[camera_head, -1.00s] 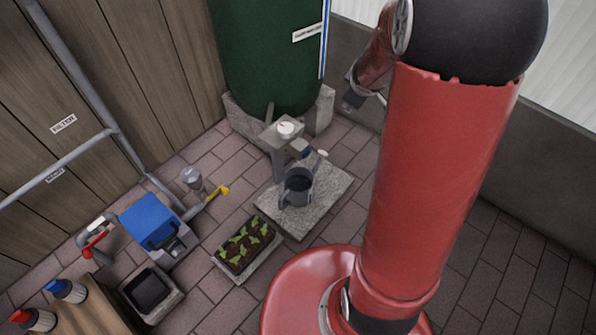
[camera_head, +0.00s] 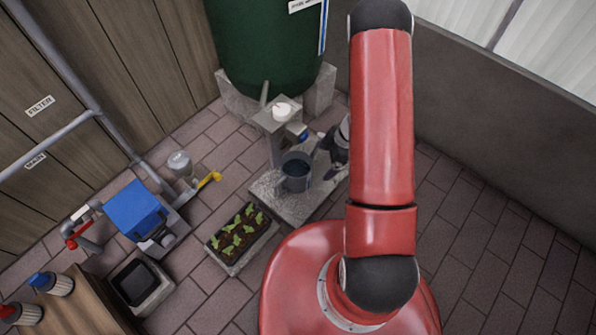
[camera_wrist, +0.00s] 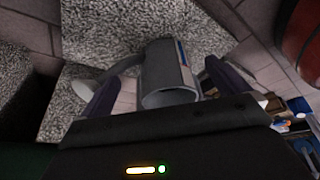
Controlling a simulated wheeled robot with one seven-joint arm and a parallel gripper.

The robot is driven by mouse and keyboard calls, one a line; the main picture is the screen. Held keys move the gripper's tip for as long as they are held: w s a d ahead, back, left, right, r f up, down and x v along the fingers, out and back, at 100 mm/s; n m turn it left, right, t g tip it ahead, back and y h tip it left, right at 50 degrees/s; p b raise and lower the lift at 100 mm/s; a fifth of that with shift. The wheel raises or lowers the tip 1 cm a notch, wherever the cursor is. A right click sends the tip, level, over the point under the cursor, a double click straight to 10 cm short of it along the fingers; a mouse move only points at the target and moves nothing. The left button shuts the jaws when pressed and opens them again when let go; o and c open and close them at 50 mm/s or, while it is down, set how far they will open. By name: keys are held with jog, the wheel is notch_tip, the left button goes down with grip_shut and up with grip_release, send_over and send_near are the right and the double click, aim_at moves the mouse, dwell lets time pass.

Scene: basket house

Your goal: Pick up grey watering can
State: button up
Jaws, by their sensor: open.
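The grey watering can (camera_head: 296,174) stands upright on the pale stone slab (camera_head: 268,187), below the tap of the green tank, with its dark opening facing up. My gripper (camera_head: 326,156) is at the can's right side in the head view, low over the slab. In the wrist view the can (camera_wrist: 165,75) appears between the two dark fingers of my gripper (camera_wrist: 163,88), which are spread apart. The fingers are not closed on it, and I cannot tell whether either touches it. My arm partly hides the slab's right side.
A green tank (camera_head: 265,50) on stone blocks stands behind the can. A stone post (camera_head: 275,130) with a blue-handled tap is close to it. A planter with seedlings (camera_head: 238,240) is at front left. A blue box (camera_head: 135,208) and pipes are farther left. Brick floor at right is clear.

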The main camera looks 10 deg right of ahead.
send_over(304, 160)
jog(key=s+a, duration=0.1)
jog(key=s, duration=0.3)
jog(key=b+x, duration=0.3)
jog(key=x, duration=0.2)
jog(key=shift+w+d, duration=0.1)
jog(key=shift+d, duration=0.05)
jog(key=shift+r, duration=0.1)
jog(key=c, duration=1.3)
